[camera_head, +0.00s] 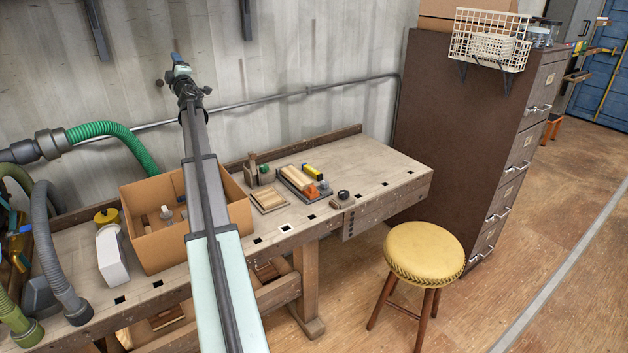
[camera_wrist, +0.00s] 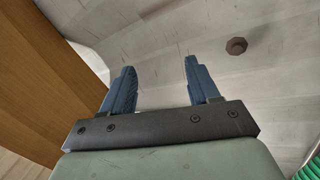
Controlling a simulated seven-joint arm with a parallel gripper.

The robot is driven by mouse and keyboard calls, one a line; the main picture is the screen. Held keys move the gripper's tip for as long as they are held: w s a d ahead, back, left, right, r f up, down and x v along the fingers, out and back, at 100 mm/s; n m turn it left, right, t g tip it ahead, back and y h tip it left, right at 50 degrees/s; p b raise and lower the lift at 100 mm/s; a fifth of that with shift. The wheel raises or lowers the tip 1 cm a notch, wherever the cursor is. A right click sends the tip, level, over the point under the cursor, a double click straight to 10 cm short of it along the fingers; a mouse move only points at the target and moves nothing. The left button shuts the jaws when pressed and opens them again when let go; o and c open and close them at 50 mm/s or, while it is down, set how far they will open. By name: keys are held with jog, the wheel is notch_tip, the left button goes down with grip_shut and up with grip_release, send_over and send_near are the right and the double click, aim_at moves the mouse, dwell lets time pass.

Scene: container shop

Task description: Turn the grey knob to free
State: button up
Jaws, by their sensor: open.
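A small dark grey-brown knob (camera_head: 159,82) sticks out of the wall, just left of my gripper (camera_head: 176,57) in the head view. In the wrist view the knob (camera_wrist: 236,46) looks many-sided and sits on the pale wall, to the right of the fingers. My gripper (camera_wrist: 160,68) has its two blue fingers spread apart with nothing between them. It points toward the wall, apart from the knob. No marking showing the knob's setting can be made out.
A workbench (camera_head: 390,165) stands along the wall with an open cardboard box (camera_head: 150,245) under my arm. A pipe (camera_head: 250,103) runs along the wall below the gripper. A green hose (camera_head: 115,130) is at left. Wall around the knob looks clear.

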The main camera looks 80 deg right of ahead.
jog(key=s+d+f+m+g, duration=0.5)
jog(key=s+d+m+g, duration=0.2)
jog(key=s+m, duration=0.25)
jog(key=s+d+f+m+g, duration=0.5)
jog(key=s+d+m+g, duration=0.2)
jog(key=s+m, duration=0.3)
jog(key=m+g+y, duration=0.5)
jog(key=m+y, duration=1.1)
jog(key=m, duration=0.6)
send_near(325, 182)
jog(key=x, duration=0.8)
jog(key=shift+f, duration=0.2)
